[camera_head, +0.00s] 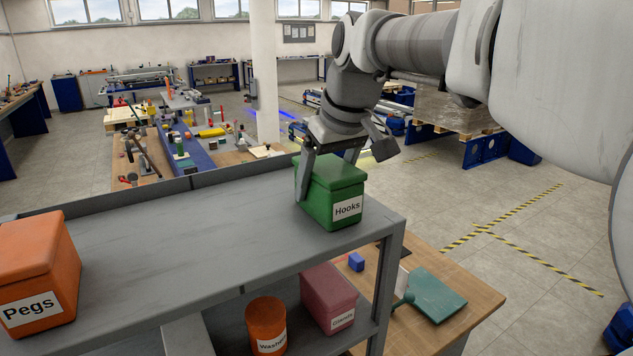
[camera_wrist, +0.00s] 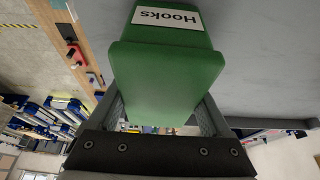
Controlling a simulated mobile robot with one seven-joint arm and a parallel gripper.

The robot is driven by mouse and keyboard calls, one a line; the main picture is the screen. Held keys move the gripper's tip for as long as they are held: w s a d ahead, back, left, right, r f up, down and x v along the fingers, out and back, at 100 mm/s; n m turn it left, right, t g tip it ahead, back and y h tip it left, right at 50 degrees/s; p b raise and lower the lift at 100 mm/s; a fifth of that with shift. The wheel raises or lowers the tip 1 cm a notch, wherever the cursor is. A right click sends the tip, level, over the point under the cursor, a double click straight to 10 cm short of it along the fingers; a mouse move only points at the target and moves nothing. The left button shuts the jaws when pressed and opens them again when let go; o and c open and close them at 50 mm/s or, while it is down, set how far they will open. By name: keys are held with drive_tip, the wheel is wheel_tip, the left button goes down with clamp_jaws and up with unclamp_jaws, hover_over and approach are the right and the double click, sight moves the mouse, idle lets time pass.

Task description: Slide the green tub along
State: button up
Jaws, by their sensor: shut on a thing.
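The green tub (camera_head: 332,192) has a lid and a white label reading "Hooks". It stands upright at the right end of the grey cart's top shelf (camera_head: 215,215). My gripper (camera_head: 327,178) comes down on it from above and is shut on it, one finger showing on its left side. In the wrist view the green tub (camera_wrist: 168,75) fills the upper middle, between the two fingers of my gripper (camera_wrist: 165,120). The tub's far side and the right finger's contact are partly hidden in the head view.
An orange tub (camera_head: 38,270) labelled "Pegs" stands at the shelf's left end, with bare shelf between. A lower shelf holds an orange round tub (camera_head: 266,325) and a dull red tub (camera_head: 328,296). A wooden table (camera_head: 440,310) with a green dustpan-like thing (camera_head: 434,294) stands close by.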

drive_tip(key=shift+w+d, duration=0.1)
drive_tip(key=shift+d, duration=0.1)
drive_tip(key=o, duration=1.5)
drive_tip(key=v, duration=1.7)
drive_tip(key=s+d+f+m+b, duration=0.2)
drive_tip(key=s+f, duration=0.3)
drive_tip(key=f, duration=0.6)
drive_tip(key=s+d+f+m+t+h+b, duration=0.1)
drive_tip(key=s+d+f+m+b, duration=0.1)
drive_tip(key=f, duration=1)
drive_tip(key=s+d+f+m+h+b, duration=0.1)
drive_tip(key=s+d+f+m+b, duration=0.1)
drive_tip(key=s+d+f, duration=0.3)
drive_tip(key=shift+s+d+f+t+b, duration=0.15)
drive_tip(key=shift+s+f+b, duration=0.1)
drive_tip(key=shift+s+f, duration=0.6)
drive_tip(key=shift+s+d+f+t+b, duration=0.1)
drive_tip(key=shift+s+f+b, duration=0.3)
drive_tip(key=shift+f, duration=0.85)
drive_tip(key=shift+s+d+f+t+b, duration=0.1)
drive_tip(key=shift+s+f+t, duration=0.05)
drive_tip(key=shift+s+f, duration=0.8)
